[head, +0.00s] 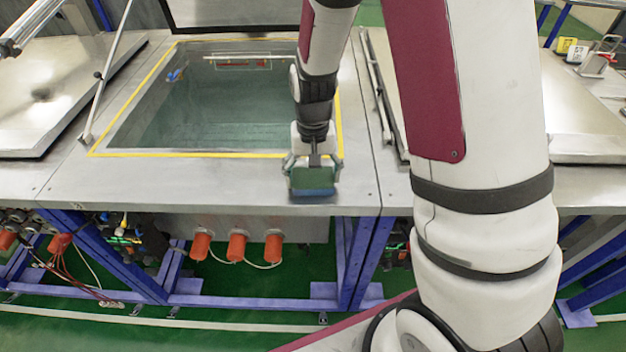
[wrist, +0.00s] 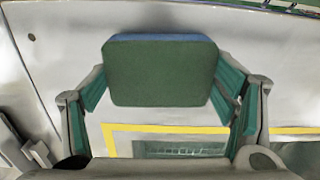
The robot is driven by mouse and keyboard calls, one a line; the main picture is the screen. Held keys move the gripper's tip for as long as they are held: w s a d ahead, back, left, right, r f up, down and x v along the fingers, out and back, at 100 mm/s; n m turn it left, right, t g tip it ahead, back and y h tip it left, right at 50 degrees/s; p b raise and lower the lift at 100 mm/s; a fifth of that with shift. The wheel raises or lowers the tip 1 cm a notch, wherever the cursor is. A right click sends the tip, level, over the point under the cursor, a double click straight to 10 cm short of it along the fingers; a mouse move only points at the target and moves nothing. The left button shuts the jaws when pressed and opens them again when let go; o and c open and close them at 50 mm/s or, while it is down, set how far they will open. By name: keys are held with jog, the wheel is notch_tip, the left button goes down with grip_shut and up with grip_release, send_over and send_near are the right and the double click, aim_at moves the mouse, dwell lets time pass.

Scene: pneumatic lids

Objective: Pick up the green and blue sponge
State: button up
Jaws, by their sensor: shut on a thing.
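The green and blue sponge (head: 312,181) is at the front part of the metal bench top, just in front of the yellow-edged opening. In the head view its green side shows above a blue lower edge. My gripper (head: 313,166) comes down on it from above. In the wrist view the sponge (wrist: 160,72) sits between the two fingers of my gripper (wrist: 161,88), which are shut on its left and right sides. I cannot tell whether the sponge touches the bench top.
The open tank (head: 150,132) with a yellow border lies behind the gripper. Closed metal lids stand at left (head: 70,90) and right (head: 585,120). Orange fittings (head: 237,247) hang below the bench's front edge. Bare bench top (head: 200,180) lies left of the sponge.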

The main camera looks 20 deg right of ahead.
aim_at(312, 176)
jog(key=shift+r, duration=0.15)
jog(key=shift+r, duration=0.65)
notch_tip(312, 176, up, 2)
jog(key=shift+w+r, duration=0.1)
jog(key=s+d, duration=0.3)
jog(key=s, duration=0.4)
jog(key=s+d+r, duration=0.1)
jog(key=s+d, duration=0.3)
jog(key=s, duration=0.3)
jog(key=shift+s+r+p, duration=0.15)
jog(key=shift+s+p, duration=0.2)
jog(key=shift+o, duration=0.6)
